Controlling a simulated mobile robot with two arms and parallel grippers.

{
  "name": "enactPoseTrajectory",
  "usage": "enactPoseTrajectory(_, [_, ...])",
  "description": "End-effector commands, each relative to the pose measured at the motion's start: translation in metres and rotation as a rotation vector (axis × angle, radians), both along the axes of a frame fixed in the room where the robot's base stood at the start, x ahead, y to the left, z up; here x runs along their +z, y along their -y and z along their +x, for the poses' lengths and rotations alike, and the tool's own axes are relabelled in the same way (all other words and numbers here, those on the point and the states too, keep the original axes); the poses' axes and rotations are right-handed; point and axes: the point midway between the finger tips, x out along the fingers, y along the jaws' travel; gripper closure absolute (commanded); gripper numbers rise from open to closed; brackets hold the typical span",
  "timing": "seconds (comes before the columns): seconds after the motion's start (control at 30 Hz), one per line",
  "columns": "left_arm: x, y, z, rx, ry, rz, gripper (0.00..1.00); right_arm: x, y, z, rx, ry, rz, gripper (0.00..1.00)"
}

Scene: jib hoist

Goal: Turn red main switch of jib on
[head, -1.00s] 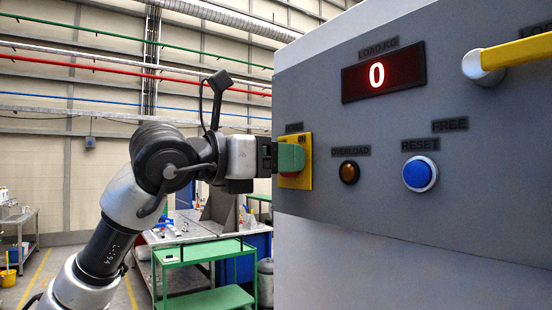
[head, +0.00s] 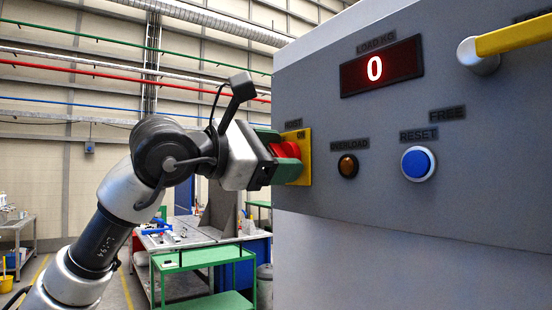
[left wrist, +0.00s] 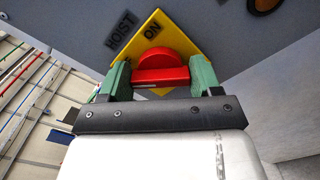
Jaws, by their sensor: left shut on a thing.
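The red main switch (head: 288,150) sits on a yellow plate (head: 307,158) marked ON, at the left edge of the grey panel under the word HOIST. My left gripper (head: 278,153) is at the switch, with its green fingers on either side of the knob. In the left wrist view, the red switch (left wrist: 160,72) has its grip bar held between the two green fingers (left wrist: 157,82), and the plate looks like a diamond (left wrist: 154,27). The gripper is rolled at a slant to the panel. My right gripper is not in view.
The panel also has a load display (head: 382,68) reading 0, an amber overload lamp (head: 348,165), a blue reset button (head: 417,163) and a yellow lever (head: 515,38). A green cart (head: 205,258) stands behind, below my left arm.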

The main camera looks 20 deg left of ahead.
Motion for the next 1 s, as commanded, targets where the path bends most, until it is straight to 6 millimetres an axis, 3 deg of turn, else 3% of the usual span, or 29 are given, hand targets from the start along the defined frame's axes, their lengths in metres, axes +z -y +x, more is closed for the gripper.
enactPoseTrajectory(0.6, [-0.0015, 0.0008, -0.0011, 0.001, 0.354, 0.451, 0.6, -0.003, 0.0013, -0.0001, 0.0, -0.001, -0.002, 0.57])
enactPoseTrajectory(1.0, [-0.0033, 0.0015, -0.0013, -0.001, 0.497, 0.636, 0.6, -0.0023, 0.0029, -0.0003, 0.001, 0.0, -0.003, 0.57])
